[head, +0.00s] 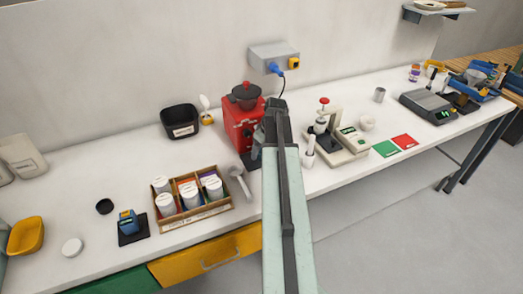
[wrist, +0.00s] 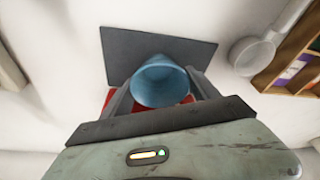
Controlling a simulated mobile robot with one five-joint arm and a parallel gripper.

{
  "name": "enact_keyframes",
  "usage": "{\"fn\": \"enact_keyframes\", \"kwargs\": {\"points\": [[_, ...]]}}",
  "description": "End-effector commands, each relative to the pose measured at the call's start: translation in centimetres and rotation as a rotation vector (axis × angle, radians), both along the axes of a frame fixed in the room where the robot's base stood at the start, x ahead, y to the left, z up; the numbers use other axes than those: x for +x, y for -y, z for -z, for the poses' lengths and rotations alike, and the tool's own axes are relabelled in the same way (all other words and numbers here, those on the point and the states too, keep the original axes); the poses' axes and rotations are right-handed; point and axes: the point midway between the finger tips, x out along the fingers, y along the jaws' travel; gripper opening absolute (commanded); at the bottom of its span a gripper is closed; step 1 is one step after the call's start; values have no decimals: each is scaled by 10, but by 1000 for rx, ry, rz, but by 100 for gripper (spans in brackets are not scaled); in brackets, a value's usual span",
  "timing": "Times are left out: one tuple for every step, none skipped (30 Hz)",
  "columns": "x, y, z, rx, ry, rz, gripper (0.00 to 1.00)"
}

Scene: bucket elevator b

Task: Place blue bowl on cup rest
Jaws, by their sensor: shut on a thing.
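The blue bowl (wrist: 160,82) is between the two fingers of my gripper (wrist: 161,90) in the wrist view, and the gripper is shut on it. A flat dark plate (wrist: 124,50), which looks like the cup rest of the red machine (head: 240,121), shows behind the bowl. Whether the bowl touches the plate cannot be told. A little red shows below the bowl in the wrist view. In the head view my arm covers most of the gripper and bowl beside the red machine.
A press with a red knob (head: 324,101) stands close on the right.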

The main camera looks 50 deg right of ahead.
Motion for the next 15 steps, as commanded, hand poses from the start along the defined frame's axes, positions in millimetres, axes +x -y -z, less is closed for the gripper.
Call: {"fn": "enact_keyframes", "kwargs": {"points": [[0, 0, 3, 0, 0, 0, 18], [0, 0, 2, 0, 0, 0, 75], [0, 0, 2, 0, 0, 0, 86], [0, 0, 1, 0, 0, 0, 92], [0, 0, 1, 0, 0, 0, 92], [0, 0, 1, 0, 0, 0, 92], [0, 0, 1, 0, 0, 0, 92], [0, 0, 1, 0, 0, 0, 92], [0, 0, 1, 0, 0, 0, 92], [0, 0, 1, 0, 0, 0, 92], [0, 0, 1, 0, 0, 0, 92], [0, 0, 1, 0, 0, 0, 92], [0, 0, 1, 0, 0, 0, 92], [0, 0, 0, 0, 0, 0, 92], [0, 0, -2, 0, 0, 0, 92]]}}
